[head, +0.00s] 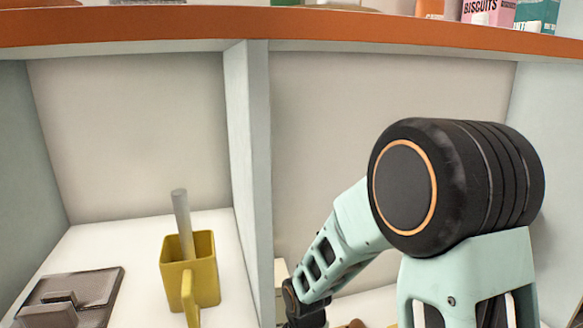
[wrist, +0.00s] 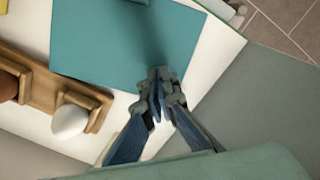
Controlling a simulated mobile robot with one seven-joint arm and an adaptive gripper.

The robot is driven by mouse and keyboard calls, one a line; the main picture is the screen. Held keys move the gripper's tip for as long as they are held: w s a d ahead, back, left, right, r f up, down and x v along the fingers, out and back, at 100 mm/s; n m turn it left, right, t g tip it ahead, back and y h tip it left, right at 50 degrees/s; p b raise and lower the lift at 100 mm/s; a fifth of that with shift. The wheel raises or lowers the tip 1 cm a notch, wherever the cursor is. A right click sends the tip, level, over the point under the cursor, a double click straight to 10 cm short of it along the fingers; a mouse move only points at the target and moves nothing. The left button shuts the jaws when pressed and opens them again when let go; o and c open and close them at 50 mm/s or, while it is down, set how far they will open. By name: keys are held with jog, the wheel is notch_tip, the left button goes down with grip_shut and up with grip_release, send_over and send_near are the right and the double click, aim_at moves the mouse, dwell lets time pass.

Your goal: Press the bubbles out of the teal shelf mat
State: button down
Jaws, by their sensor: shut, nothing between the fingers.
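The teal mat (wrist: 105,45) lies on a white shelf in the wrist view and fills the upper middle. I cannot make out any separate bubbles in it; a soft darker patch lies ahead of the fingertips. My gripper (wrist: 159,78) is shut and empty, its fingertips over the mat's near right part. I cannot tell whether the tips touch the mat. In the head view the mat does not show, and my arm covers much of the right compartment.
A wooden holder (wrist: 45,85) with a white rounded thing (wrist: 70,121) and a brown one (wrist: 8,86) stands left of the mat. In the head view, an upright divider (head: 250,160) separates the compartments; a yellow container (head: 203,272) with a grey rod stands left of it.

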jog(key=shift+f, duration=0.4)
jog(key=shift+r, duration=0.1)
jog(key=shift+s, duration=0.15)
dwell(1.4)
jog(key=shift+r+p, duration=1.5)
jog(key=shift+r, duration=0.15)
jog(key=shift+r, duration=0.1)
notch_tip(320, 180, up, 7)
jog(key=p, duration=0.6)
